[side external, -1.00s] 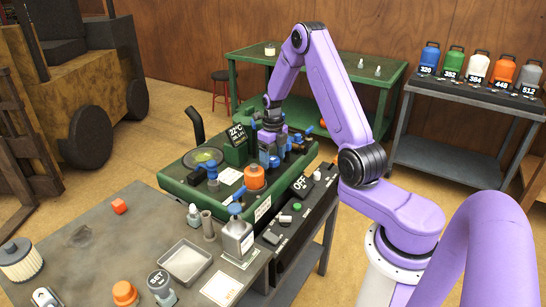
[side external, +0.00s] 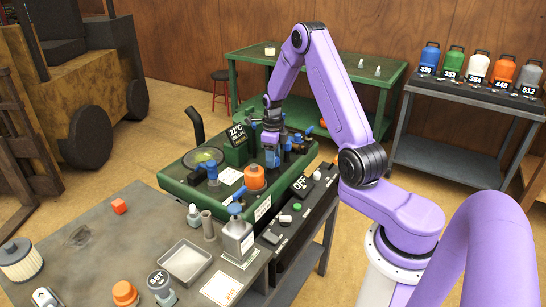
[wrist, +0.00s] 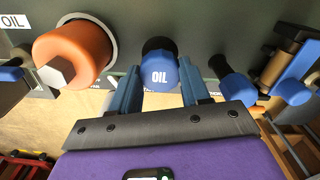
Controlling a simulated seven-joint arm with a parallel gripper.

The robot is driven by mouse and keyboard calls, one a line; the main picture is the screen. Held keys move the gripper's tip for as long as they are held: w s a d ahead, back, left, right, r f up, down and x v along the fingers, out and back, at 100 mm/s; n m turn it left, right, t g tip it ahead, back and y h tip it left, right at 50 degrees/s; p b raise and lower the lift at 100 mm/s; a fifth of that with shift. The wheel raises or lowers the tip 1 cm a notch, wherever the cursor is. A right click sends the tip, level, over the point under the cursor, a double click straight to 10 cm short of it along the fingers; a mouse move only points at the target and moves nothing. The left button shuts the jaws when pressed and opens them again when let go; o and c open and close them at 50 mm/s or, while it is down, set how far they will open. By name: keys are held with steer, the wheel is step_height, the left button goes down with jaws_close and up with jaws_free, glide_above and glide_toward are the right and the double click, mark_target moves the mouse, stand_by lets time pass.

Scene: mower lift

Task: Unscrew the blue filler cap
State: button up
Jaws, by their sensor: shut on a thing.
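In the side view my gripper (side external: 271,143) points down over the green machine deck (side external: 178,181), and the cap is hard to make out there.
A large orange cap (wrist: 75,50) is left of the blue cap, and a smaller blue-ended part (wrist: 235,84) is right of it. A grey bench (side external: 95,245) with a tray (side external: 187,262) stands in front. A dark control strip (side external: 290,215) runs along the deck's right side.

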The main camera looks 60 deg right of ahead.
steer(key=n, duration=0.4)
steer(key=shift+n, duration=1.2)
steer(key=shift+n, duration=1.2)
steer(key=n, duration=0.3)
steer(key=shift+n, duration=0.4)
